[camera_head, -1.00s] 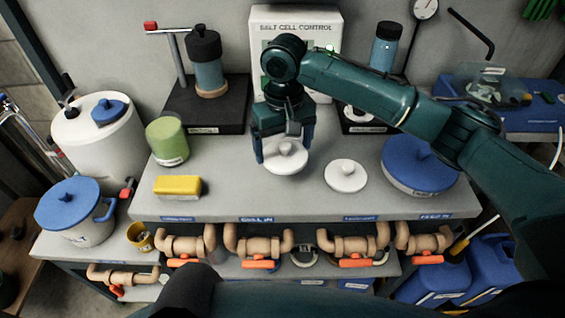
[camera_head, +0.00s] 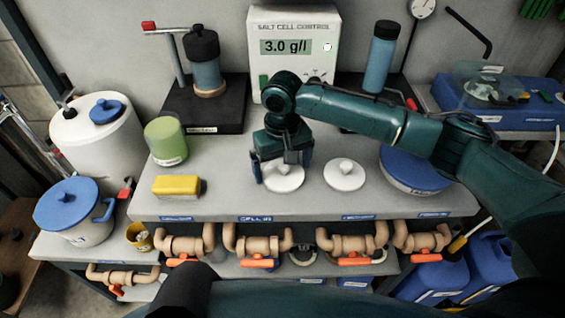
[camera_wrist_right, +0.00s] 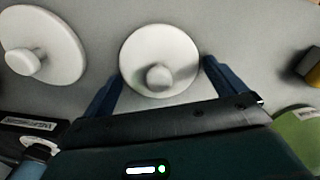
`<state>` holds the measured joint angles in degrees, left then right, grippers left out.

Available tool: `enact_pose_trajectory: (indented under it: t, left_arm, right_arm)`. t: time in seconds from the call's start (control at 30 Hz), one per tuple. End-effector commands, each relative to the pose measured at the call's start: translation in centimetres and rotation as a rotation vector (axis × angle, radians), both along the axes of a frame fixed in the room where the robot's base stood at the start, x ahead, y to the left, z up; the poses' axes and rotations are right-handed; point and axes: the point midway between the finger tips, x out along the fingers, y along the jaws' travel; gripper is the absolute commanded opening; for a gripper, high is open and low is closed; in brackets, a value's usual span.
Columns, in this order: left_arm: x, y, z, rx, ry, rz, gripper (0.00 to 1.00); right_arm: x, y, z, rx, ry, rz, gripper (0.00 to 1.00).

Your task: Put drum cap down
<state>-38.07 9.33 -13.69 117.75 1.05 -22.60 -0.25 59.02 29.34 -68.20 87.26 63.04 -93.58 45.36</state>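Two white round caps with knobs are in view, and I cannot tell by label which is the drum cap. One white cap (camera_head: 283,178) lies flat on the bench top under my right gripper (camera_head: 282,172). In the right wrist view this cap (camera_wrist_right: 160,52) sits between my two spread fingertips (camera_wrist_right: 162,70), with narrow gaps at its rim, so the gripper looks open around it. The other white cap (camera_head: 345,174) lies flat just to the right; it also shows in the right wrist view (camera_wrist_right: 52,45). My left gripper is not in view.
A yellow sponge (camera_head: 177,186) and a green jar (camera_head: 166,141) stand left on the bench (camera_head: 225,190). A blue-lidded tub (camera_head: 412,170) stands right, partly behind my arm. The salt cell control box (camera_head: 293,30) stands behind. Pipes with orange valves run below the front edge.

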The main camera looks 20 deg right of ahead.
Motion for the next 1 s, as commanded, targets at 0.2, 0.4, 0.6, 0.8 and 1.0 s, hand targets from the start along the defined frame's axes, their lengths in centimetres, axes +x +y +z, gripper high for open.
enact_pose_trajectory:
  t: [0.2, 0.4, 0.6, 0.8, 1.0]
  left_arm:
    - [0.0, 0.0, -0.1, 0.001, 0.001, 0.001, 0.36]
    - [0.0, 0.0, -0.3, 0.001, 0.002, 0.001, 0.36]
    - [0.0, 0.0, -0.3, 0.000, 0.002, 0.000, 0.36]
    - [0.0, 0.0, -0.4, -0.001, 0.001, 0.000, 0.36]
    - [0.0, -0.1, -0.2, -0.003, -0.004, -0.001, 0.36]
  right_arm:
    - [0.0, 0.0, 0.0, 0.000, 0.000, 0.000, 1.00]
    - [0.1, 0.0, 1.2, 0.002, -0.003, 0.001, 1.00]
    - [0.1, 0.1, 5.2, 0.003, -0.005, 0.001, 1.00]
    - [0.1, 0.1, 9.4, 0.002, -0.003, 0.000, 1.00]
    - [0.1, 0.1, 11.8, 0.001, -0.001, 0.001, 1.00]
